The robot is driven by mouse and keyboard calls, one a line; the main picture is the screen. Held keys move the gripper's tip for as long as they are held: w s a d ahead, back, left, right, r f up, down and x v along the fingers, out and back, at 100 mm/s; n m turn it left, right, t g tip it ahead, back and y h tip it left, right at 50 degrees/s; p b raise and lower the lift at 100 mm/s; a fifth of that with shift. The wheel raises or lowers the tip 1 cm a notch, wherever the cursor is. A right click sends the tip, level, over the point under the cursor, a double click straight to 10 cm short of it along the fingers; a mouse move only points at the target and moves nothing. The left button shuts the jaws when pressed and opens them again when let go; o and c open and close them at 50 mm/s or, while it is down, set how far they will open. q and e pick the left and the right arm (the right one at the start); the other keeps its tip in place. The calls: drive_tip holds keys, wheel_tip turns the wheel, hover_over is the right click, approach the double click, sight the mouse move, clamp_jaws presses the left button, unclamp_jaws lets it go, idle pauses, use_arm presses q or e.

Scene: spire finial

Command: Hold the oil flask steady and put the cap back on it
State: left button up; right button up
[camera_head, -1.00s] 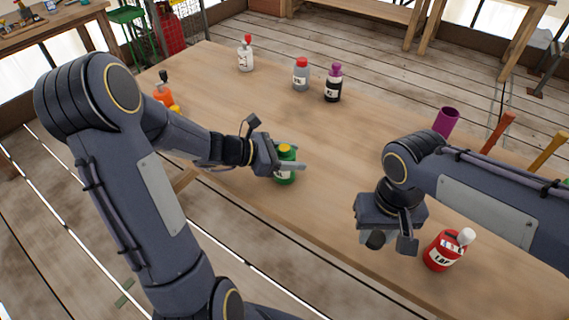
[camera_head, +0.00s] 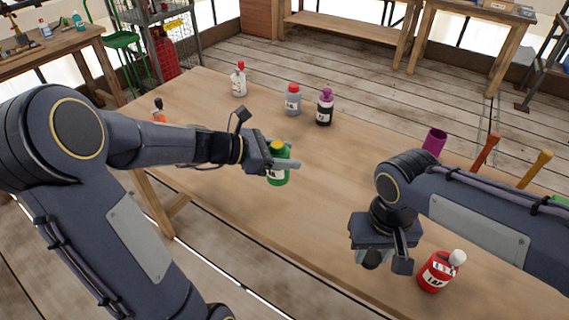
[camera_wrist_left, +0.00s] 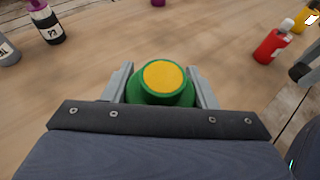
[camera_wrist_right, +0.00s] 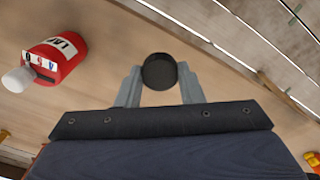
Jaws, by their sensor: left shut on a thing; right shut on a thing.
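A green flask (camera_head: 279,177) with a yellow round top (camera_head: 278,147) and a white label is in my left gripper (camera_head: 281,163). The left wrist view shows its yellow top (camera_wrist_left: 165,77) between the two fingers; I cannot tell if this is a stopper or the open mouth. The flask is upright and looks lifted off the table. My right gripper (camera_head: 386,260) is shut on a black round cap (camera_wrist_right: 159,72), held above the table near the front edge, apart from the flask. The cap's underside is hidden.
A red bottle (camera_head: 434,272) with a white cap stands close to the right gripper. White (camera_head: 239,82), grey (camera_head: 293,102) and black (camera_head: 325,111) bottles stand at the back. A purple cup (camera_head: 434,141) stands right. The table's middle is clear.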

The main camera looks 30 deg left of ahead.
use_arm(q)
drive_tip(key=shift+r, duration=0.3)
drive_tip(key=o, duration=0.5)
drive_tip(key=c, duration=0.8)
drive_tip(key=shift+c, duration=0.2)
